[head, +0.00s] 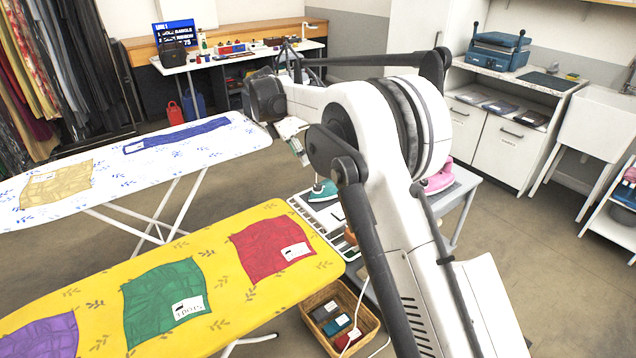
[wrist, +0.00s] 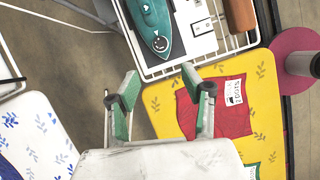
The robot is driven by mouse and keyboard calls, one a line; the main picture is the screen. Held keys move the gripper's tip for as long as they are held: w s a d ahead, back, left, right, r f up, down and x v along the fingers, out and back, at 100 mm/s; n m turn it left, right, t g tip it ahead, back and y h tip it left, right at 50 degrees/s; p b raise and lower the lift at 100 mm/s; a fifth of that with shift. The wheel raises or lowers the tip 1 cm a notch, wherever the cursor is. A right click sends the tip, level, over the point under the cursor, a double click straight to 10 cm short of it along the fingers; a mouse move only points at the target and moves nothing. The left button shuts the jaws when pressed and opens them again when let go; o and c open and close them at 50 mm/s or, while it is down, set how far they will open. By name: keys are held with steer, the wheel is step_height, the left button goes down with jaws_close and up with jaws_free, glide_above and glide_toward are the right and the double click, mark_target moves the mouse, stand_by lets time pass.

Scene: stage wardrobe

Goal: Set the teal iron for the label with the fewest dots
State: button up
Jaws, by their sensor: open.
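The teal iron (head: 323,191) lies on a white wire-edged stand beside the yellow board. In the wrist view the teal iron (wrist: 152,20) shows a dark round dial near its lower end; its setting is too small to read. My gripper (wrist: 160,82) is open and empty, its green-padded fingers apart below the iron in that view. A red cloth (head: 270,250) bears a white label (head: 295,252) with small print about dots. A green cloth (head: 160,300) bears another label (head: 188,308); its number is unclear. A purple cloth (head: 40,338) is cut off, with no label in view.
The yellow ironing board (head: 225,315) fills the front left; a white board (head: 100,165) stands behind it. A wicker basket (head: 368,325) holds several small items below. A pink iron (head: 440,178) is partly behind my arm. A blue screen (head: 176,33) with text stands at the back.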

mark_target(317, 185)
steer(key=x, duration=1.3)
steer(key=shift+d+f, duration=0.1)
steer(key=shift+f, duration=0.05)
steer(key=shift+c, duration=0.2)
jaws_close()
steer(key=shift+w+m+b, duration=0.1)
steer(key=shift+m+b, duration=0.2)
steer(key=shift+m+g+b, duration=0.35)
steer(key=shift+m+g, duration=0.05)
steer(key=shift+m, duration=0.5)
steer(key=m, duration=0.1)
steer(key=m+g, duration=0.1)
steer(key=m, duration=0.1)
steer(key=shift+w+m+h+b, duration=0.2)
steer(key=shift+m+h+b, duration=0.1)
steer(key=shift+b, duration=0.1)
steer(key=m+g, duration=0.1)
steer(key=m, duration=0.1)
steer(key=m+g, duration=0.1)
steer(key=m, duration=0.2)
steer(key=shift+w+m+y, duration=0.15)
steer(key=shift+m+y, duration=0.15)
steer(key=shift+y, duration=0.1)
steer(key=shift+g, duration=0.3)
